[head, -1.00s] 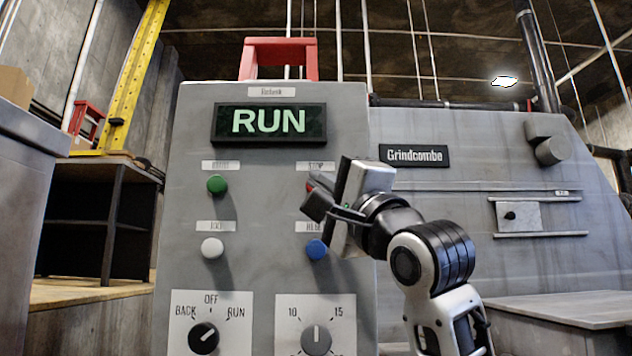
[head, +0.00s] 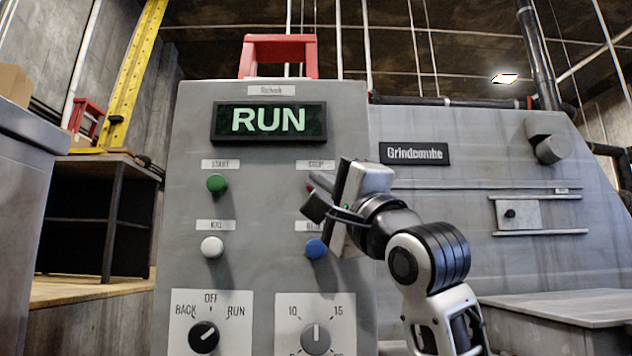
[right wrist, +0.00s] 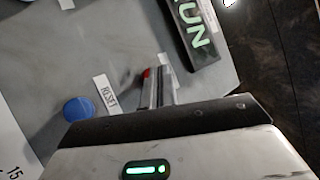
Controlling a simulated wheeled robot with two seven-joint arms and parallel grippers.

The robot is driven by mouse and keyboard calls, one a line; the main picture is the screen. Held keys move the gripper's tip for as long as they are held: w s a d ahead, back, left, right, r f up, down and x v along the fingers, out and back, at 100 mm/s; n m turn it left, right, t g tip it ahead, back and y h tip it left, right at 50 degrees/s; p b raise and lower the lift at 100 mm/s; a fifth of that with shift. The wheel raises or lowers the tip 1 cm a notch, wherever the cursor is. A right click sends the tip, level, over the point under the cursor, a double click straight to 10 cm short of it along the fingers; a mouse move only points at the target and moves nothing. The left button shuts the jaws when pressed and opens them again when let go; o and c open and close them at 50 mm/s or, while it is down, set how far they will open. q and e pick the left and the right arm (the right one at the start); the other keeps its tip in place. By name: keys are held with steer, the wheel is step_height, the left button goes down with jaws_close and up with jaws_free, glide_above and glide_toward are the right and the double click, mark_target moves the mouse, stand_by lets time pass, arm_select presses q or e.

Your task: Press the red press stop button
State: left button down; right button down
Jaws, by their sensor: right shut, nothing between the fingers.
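The red stop button (head: 309,184) sits under the STOP label on the grey control panel (head: 265,205). My right gripper (head: 313,194) is in front of it and hides most of it in the head view. In the right wrist view a bit of the red button (right wrist: 147,73) shows beside the tips of my shut, empty fingers (right wrist: 158,88). The fingertips are at or very near the button; I cannot tell whether they touch it. The display (head: 268,122) reads RUN in green. My left gripper is not in view.
A green button (head: 217,184) and a white button (head: 212,248) are on the panel's left side. A blue button (head: 316,249) is just below my right gripper. Two knobs (head: 204,338) (head: 316,339) are lower down. The grey machine body (head: 450,220) stands to the right.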

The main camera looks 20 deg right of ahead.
steer(key=shift+w, duration=0.2)
steer(key=shift+s, duration=0.1)
stand_by(0.4)
steer(key=shift+s+a, duration=0.2)
steer(key=shift+s, duration=0.6)
steer(key=s, duration=0.2)
steer(key=s+a+b, duration=0.1)
steer(key=s, duration=0.1)
steer(key=shift+s+a, duration=0.2)
steer(key=shift+s, duration=0.2)
stand_by(0.5)
